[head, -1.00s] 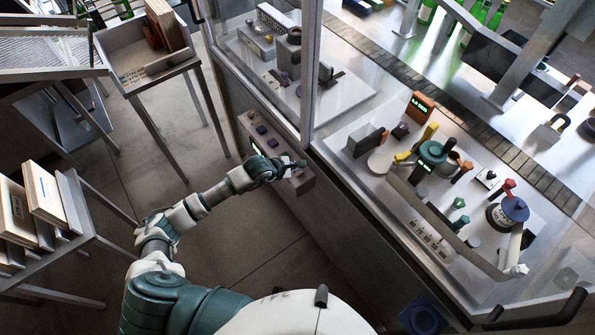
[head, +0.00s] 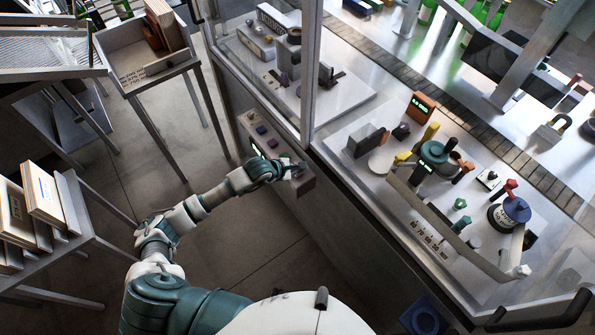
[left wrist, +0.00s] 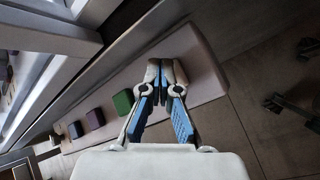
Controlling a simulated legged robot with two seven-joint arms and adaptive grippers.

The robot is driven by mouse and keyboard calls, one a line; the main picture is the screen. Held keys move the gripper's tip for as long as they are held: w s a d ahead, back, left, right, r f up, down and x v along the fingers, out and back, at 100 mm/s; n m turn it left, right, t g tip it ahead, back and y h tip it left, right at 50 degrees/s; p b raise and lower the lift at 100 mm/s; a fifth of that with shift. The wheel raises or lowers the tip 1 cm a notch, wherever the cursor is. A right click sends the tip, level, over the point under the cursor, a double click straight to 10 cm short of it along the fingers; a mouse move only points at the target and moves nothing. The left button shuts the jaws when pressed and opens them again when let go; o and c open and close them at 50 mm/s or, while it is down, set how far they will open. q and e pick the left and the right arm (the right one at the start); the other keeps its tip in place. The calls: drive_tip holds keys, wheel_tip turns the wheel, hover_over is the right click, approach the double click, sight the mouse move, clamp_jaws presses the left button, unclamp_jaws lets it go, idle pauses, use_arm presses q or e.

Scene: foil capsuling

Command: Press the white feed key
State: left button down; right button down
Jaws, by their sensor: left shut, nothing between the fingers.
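My left gripper (head: 298,169) is at the near end of the grey key panel (head: 306,186) on the machine's side. In the left wrist view its fingertips (left wrist: 167,66) are shut together, with nothing between them, over the panel's pale face (left wrist: 205,72). I cannot tell whether they touch it. I cannot make out a white key; the fingers cover part of the panel. My right gripper is not in view.
The glass-walled machine (head: 305,75) rises right beside the panel. A table with boxes (head: 45,195) stands at the left and a crate on legs (head: 130,75) at the back left. The floor between (head: 245,225) is clear.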

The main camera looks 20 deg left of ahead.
use_arm(q)
drive_tip(key=shift+f, duration=0.25)
drive_tip(key=shift+r, duration=0.1)
idle(0.3)
drive_tip(key=shift+r+p, duration=0.35)
drive_tip(key=shift+r, duration=0.55)
drive_tip(key=shift+r, duration=0.1)
drive_tip(key=shift+r+p, duration=1.35)
drive_tip(key=shift+r, duration=1.1)
